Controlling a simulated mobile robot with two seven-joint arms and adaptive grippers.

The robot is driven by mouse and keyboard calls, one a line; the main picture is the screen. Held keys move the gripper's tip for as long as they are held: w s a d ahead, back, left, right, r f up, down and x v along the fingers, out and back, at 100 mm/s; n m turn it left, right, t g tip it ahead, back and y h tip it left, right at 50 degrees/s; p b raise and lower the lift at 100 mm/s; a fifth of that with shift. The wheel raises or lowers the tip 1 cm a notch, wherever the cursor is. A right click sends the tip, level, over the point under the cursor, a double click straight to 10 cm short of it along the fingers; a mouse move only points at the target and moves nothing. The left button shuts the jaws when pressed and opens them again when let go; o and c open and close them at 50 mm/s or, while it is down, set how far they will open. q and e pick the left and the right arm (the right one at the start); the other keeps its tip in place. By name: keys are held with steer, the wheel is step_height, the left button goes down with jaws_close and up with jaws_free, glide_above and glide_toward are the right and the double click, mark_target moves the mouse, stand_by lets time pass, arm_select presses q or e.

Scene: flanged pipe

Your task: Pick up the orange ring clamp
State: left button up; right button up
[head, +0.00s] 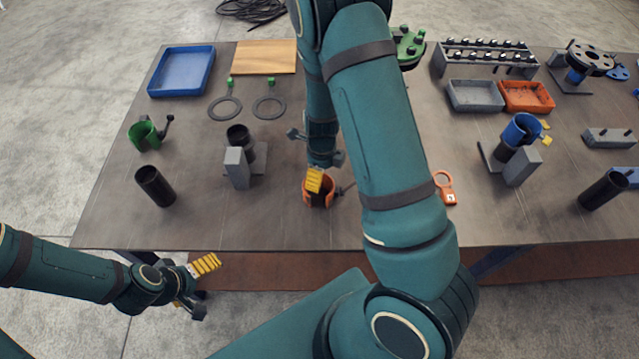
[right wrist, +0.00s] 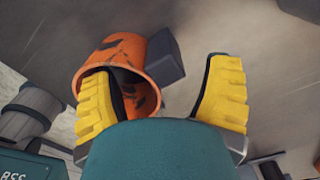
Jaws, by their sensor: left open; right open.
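The orange ring clamp (head: 327,199) stands on the table near its front edge, partly hidden by my right gripper (head: 315,180). In the right wrist view, the worn orange ring (right wrist: 124,50) shows its open end, with a dark block (right wrist: 167,56) beside it. My right gripper (right wrist: 162,92) is open. Its left yellow finger overlaps the ring's opening and its right finger is outside, clear of the ring. I cannot tell whether the left finger touches the wall. My left gripper (head: 203,277) is open and empty, in front of the table at the lower left.
A grey stand with a black pipe (head: 240,136) is left of the clamp. A green clamp (head: 142,132) and black pipe (head: 155,186) stand farther left. An orange-handled tool (head: 446,190) lies to the right, beside my arm. Bare table separates these things.

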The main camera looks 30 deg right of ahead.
steer(key=shift+f, duration=0.6)
jaws_close()
steer(key=shift+r, duration=0.15)
step_height(320, 180, up, 10)
steer(key=p, duration=0.2)
steer(key=shift+p, duration=0.35)
